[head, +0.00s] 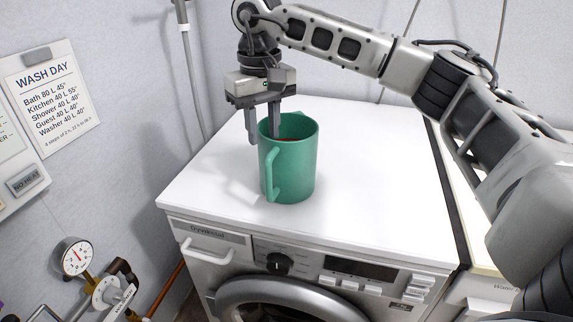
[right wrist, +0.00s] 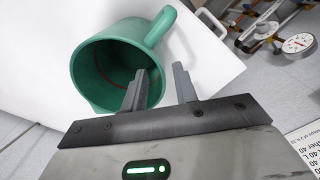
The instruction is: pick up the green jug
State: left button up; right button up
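The green jug (head: 297,165) stands upright on the white top of the washing machine, its handle towards the front left. In the right wrist view the jug (right wrist: 112,45) shows its open mouth, with a red line inside. My right gripper (head: 264,139) points down at the left side of the rim. Its fingers are apart and straddle the jug's wall, one inside the mouth and one outside, as the right wrist view also shows (right wrist: 160,70). A gap shows between the fingers and the wall. My left gripper is out of view.
The washing machine top (head: 380,165) is otherwise clear around the jug. A pale wall stands behind, with a vertical pipe (head: 187,50). A wash-day notice (head: 50,100) hangs at left, above a pressure gauge (head: 76,258) and valves. Another appliance adjoins at right.

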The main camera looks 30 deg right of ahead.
aim_at(264, 149)
notch_tip(264, 149, down, 5)
jog(key=shift+s+r+p, duration=0.1)
jog(key=shift+p, duration=0.2)
grip_shut()
dwell(1.3)
